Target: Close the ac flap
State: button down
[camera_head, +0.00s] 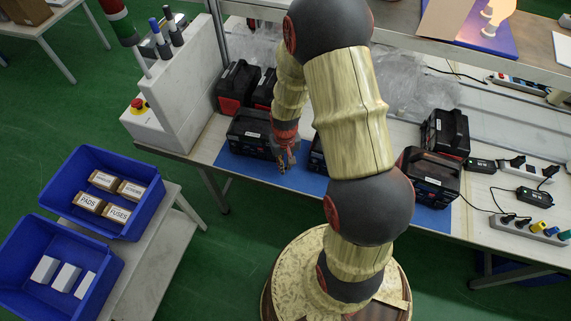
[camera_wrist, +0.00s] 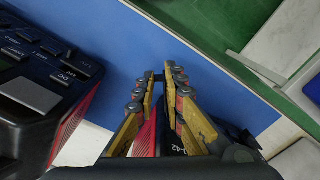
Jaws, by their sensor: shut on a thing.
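Several black power stations with red trim stand on the workbench. One (camera_head: 250,135) is beside my gripper (camera_head: 285,158), which points down at the blue mat. In the wrist view, a power station (camera_wrist: 30,120) fills the left side, with a button panel marked DC and LIGHT and a grey rectangular piece. My gripper (camera_wrist: 158,77) has its fingertips close together on a small dark part; I cannot tell whether it is the AC flap. Another black body with red fins (camera_wrist: 146,140) lies partly hidden behind the fingers. No AC marking is readable.
The blue mat (camera_head: 225,163) has bare room along its front edge. More power stations (camera_head: 445,132) stand to the right, near cables and a power strip (camera_head: 528,231). Blue bins (camera_head: 130,232) are on a side table.

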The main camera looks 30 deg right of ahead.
jog(key=m, duration=0.1)
jog(key=a+m, duration=0.1)
jog(key=m+p, duration=0.1)
jog(key=m, duration=0.1)
jog(key=shift+w+a, duration=0.2)
jog(key=shift+a, duration=0.05)
jog(key=m, duration=0.2)
jog(key=a+m, duration=0.1)
jog(key=w+m+p, duration=0.1)
jog(key=m, duration=0.1)
jog(key=shift+w+a+m, duration=0.1)
jog(key=shift+a+m, duration=0.2)
jog(key=m, duration=0.1)
jog(key=w+m, duration=0.1)
jog(key=m, duration=0.1)
jog(key=shift+w+a+m, duration=0.1)
jog(key=shift+a+m, duration=0.2)
jog(key=shift+w+a+m+p, duration=0.1)
jog(key=shift+w+m+p, duration=0.15)
jog(key=shift+m, duration=0.5)
jog(key=shift+w+m+p, duration=0.15)
jog(key=shift+w+m, duration=0.1)
jog(key=shift+m, duration=0.5)
jog(key=c, duration=1.9)
grip_release()
jog(key=shift+w, duration=0.1)
